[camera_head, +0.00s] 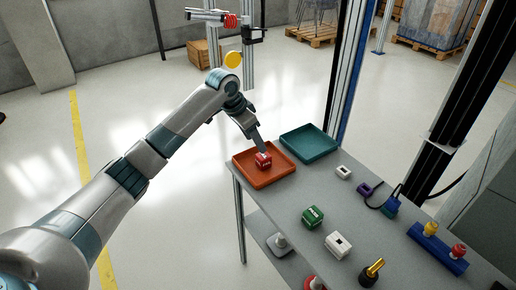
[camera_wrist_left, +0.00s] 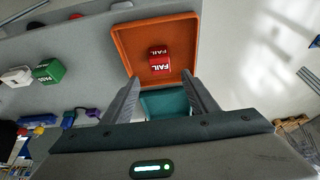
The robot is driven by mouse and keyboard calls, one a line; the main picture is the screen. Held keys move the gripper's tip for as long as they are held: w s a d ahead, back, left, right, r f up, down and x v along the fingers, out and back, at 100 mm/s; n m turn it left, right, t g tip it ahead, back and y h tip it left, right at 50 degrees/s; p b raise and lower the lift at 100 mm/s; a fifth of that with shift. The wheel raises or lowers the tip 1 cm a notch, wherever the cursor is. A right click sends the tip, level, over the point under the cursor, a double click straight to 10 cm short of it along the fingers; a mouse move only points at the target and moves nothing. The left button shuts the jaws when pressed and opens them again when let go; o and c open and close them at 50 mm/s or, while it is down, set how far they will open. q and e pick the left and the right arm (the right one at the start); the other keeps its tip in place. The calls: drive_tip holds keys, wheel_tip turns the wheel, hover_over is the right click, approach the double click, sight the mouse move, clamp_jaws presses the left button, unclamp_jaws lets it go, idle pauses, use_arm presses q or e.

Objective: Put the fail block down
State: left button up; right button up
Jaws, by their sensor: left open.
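The red fail block (camera_head: 263,160), with white "FAIL" lettering, rests in the orange tray (camera_head: 284,177) at the left corner of the grey table. My left gripper (camera_head: 260,149) reaches down to just above or beside the block. In the left wrist view the gripper's two fingers (camera_wrist_left: 161,77) are spread wide, and the fail block (camera_wrist_left: 159,63) sits beyond their tips with nothing between them. The orange tray (camera_wrist_left: 122,45) surrounds it there. Whether a finger touches the block is unclear in the head view. My right gripper is not in view.
A teal tray (camera_head: 309,143) stands right behind the orange one. A green block (camera_head: 312,216), a white block (camera_head: 338,245), a yellow-topped part (camera_head: 372,271) and a blue holder (camera_head: 437,247) with knobs stand to the right. A metal post (camera_head: 348,75) rises behind the table.

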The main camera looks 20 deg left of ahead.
use_arm(q)
drive_tip(key=shift+v, duration=0.8)
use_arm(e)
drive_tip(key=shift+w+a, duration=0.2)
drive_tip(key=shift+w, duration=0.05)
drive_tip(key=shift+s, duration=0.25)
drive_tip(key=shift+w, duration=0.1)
